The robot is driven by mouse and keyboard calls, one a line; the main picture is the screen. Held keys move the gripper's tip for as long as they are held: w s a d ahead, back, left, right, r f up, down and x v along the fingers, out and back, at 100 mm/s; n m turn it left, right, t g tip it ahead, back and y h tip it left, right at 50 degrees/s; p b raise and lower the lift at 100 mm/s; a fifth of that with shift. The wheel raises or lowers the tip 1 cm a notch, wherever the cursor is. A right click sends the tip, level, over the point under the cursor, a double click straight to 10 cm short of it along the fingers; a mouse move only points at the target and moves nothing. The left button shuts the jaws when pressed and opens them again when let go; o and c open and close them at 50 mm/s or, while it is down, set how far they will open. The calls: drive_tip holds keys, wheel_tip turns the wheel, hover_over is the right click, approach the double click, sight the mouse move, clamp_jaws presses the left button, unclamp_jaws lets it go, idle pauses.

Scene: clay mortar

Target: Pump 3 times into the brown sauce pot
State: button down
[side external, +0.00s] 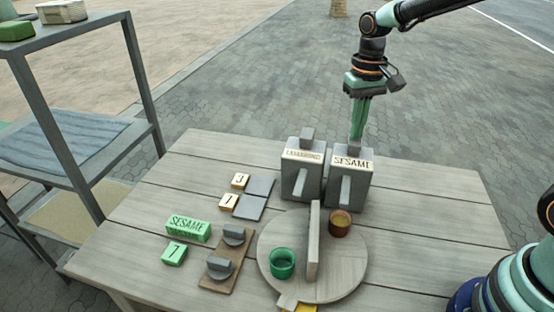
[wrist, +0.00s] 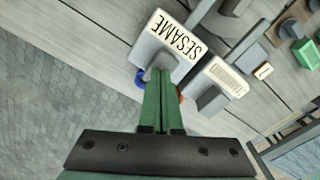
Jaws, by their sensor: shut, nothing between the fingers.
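The brown sauce pot (side external: 340,224) sits on the round turntable (side external: 345,284), right of its upright divider, in front of the SESAME dispenser (side external: 350,188). A green pot (side external: 282,263) sits on the divider's left side. The second dispenser (side external: 301,178), with a label I cannot read surely, stands left of the SESAME one. My gripper (side external: 357,138) is shut and empty, pointing down at the top of the SESAME dispenser. In the wrist view my gripper's fingertips (wrist: 160,75) overlap the top of the SESAME dispenser (wrist: 168,48); I cannot tell whether they touch it.
Green SESAME (side external: 188,228) and 7 (side external: 174,253) blocks lie at the left of the table. A board with two grey knobs (side external: 219,268) lies beside the turntable. Tiles marked 3 (side external: 240,181) and 1 (side external: 229,202) lie behind. A shelf (side external: 85,155) stands left. The table's right side is clear.

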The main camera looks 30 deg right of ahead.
drive_tip(key=shift+f, duration=0.35)
idle(0.3)
drive_tip(key=shift+f, duration=0.65)
drive_tip(key=shift+r, duration=0.15)
idle(0.4)
drive_tip(key=shift+r, duration=1.45)
drive_tip(key=shift+r, duration=2.5)
